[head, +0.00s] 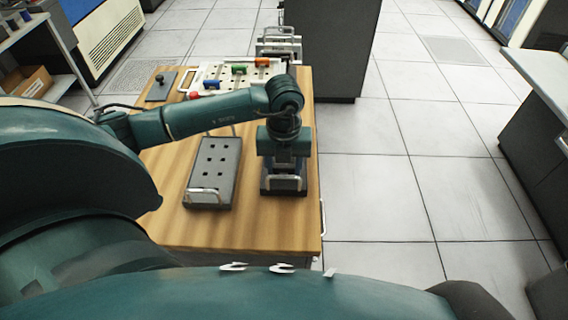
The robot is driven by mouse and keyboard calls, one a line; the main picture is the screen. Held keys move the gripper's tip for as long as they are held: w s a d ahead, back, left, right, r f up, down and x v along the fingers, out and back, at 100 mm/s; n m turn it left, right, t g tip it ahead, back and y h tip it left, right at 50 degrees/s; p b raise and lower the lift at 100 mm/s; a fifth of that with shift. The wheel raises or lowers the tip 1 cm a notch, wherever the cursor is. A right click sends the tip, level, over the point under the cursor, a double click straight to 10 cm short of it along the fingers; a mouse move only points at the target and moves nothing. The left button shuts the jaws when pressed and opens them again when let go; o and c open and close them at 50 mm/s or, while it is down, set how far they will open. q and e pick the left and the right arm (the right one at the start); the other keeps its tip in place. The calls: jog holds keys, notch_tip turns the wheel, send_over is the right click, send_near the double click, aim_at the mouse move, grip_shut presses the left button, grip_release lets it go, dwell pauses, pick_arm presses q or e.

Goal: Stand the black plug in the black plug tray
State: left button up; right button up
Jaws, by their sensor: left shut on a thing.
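My left gripper (284,177) points down over a small dark tray (283,190) with a metal handle, near the right edge of the wooden table. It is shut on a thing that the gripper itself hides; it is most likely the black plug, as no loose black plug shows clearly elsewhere. I cannot tell whether the held thing touches the tray. The dark tray looks like the black plug tray, and its holes are hidden under the gripper. My right gripper is not in view.
A dark grey block (211,172) with several holes and a handle stands left of the gripper. Behind my arm, a white board (225,74) holds red, blue, green and orange plugs. A dark plate (160,88) lies at the far left. Bare wood (255,230) shows in front.

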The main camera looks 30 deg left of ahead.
aim_at(284, 167)
pick_arm(q)
jog(key=shift+f+b, duration=0.65)
jog(key=shift+f, duration=0.15)
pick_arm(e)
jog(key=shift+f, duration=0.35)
pick_arm(q)
jog(key=o, duration=0.9)
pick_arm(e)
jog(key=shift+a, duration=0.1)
pick_arm(q)
jog(key=shift+w+r, duration=0.1)
jog(key=shift+r, duration=0.8)
notch_tip(284, 167, up, 11)
jog(key=shift+r+b, duration=0.2)
jog(key=shift+b, duration=0.1)
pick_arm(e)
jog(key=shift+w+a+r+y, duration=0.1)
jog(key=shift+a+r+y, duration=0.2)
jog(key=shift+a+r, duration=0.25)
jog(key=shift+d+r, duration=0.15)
